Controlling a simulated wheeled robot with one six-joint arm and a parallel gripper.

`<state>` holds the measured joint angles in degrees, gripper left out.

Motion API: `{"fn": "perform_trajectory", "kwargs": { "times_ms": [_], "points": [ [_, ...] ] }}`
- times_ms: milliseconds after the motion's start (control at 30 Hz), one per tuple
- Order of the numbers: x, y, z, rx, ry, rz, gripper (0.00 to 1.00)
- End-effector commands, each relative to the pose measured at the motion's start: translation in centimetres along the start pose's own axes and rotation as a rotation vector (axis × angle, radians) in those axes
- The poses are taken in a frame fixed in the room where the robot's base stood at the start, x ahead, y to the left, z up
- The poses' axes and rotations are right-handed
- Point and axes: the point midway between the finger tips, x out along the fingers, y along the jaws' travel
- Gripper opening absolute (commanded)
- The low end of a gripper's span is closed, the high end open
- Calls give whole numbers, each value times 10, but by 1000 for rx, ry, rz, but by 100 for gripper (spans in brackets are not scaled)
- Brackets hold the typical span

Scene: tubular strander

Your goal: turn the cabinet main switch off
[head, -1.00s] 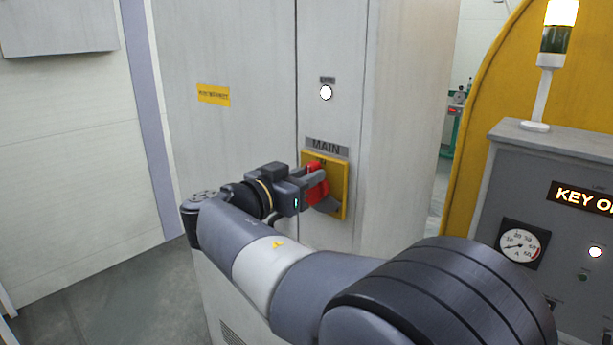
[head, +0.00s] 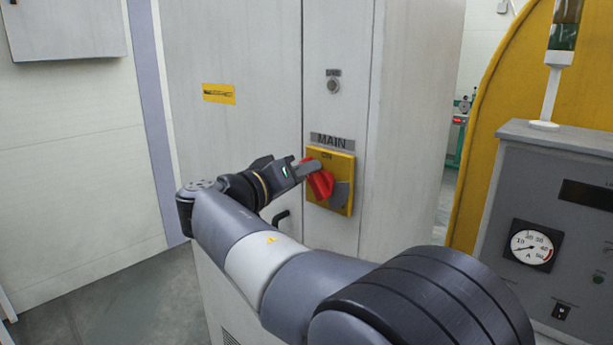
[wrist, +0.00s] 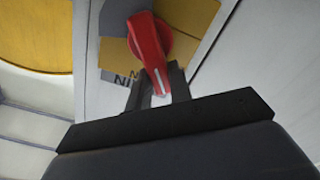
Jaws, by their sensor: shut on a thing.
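The main switch is a red rotary handle (head: 320,184) on a yellow plate (head: 341,168) with a grey part behind it, under a MAIN label (head: 332,141) on the grey cabinet (head: 268,50). The handle sits tilted on its plate. My gripper (head: 310,170) is at the handle from the left, shut on it. In the wrist view the red handle (wrist: 150,50) runs down between the dark fingers (wrist: 158,88), and its pale tip shows there. The lamp (head: 333,86) above the label is dark.
A grey console (head: 562,165) with a round gauge (head: 532,245), a dark display (head: 587,195) and an unlit signal tower (head: 563,45) stands at the right, before a yellow guard (head: 490,120). A dark door handle (head: 281,217) is below my wrist. Open floor shows at lower left.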

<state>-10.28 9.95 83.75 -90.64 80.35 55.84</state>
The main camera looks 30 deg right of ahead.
Motion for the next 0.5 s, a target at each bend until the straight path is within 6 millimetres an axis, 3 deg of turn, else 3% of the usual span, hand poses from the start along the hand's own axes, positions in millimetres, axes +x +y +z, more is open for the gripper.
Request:
{"fn": "perform_trajectory", "kwargs": {
  "times_ms": [500],
  "points": [
    [0,-17,4,-492,0,-1,0]
  ]
}}
